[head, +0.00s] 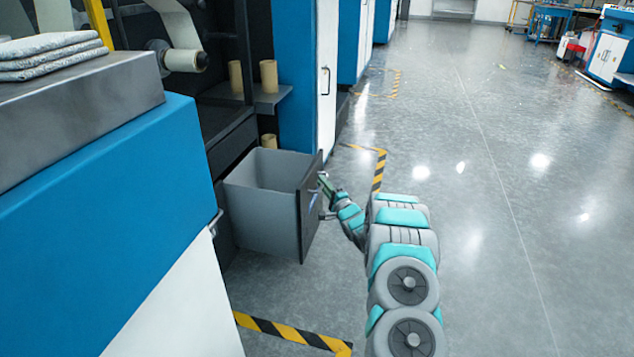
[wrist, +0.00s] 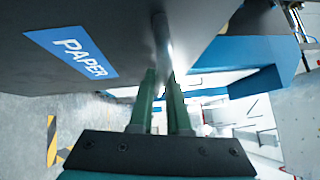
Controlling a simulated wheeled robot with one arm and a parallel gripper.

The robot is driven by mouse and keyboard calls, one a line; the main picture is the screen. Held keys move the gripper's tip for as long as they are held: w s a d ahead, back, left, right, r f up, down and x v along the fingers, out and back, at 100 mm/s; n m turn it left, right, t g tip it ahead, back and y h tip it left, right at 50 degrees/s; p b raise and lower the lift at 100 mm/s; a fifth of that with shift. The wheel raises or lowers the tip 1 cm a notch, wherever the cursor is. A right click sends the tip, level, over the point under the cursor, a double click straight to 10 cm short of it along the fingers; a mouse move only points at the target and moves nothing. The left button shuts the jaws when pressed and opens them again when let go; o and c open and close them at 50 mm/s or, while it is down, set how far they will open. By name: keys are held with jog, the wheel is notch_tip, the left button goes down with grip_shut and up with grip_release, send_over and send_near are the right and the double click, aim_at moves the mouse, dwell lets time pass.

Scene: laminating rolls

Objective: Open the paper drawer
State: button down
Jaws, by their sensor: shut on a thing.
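The paper drawer (head: 265,212) is a grey bin with a dark front panel, pulled out from the machine in the head view. Its inside looks empty as far as I can see. In the wrist view its dark front (wrist: 200,30) carries a blue label reading PAPER (wrist: 75,55). My gripper (head: 324,186) is at the outer face of the drawer front. In the wrist view the green fingers of my gripper (wrist: 166,85) are closed around the metal bar handle (wrist: 162,40).
A blue and white cabinet (head: 120,190) with folded grey cloths (head: 50,55) on top stands at the left. Cardboard tubes (head: 268,76) stand on a shelf behind the drawer. Yellow-black floor tape (head: 290,333) marks the floor. The floor to the right (head: 500,220) is clear.

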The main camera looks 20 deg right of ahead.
jog(key=shift+d, duration=0.25)
jog(key=c, duration=1.1)
grip_release()
jog(key=shift+o, duration=1.1)
jog(key=v, duration=0.7)
jog(key=shift+s, duration=0.4)
jog(key=shift+a, duration=0.1)
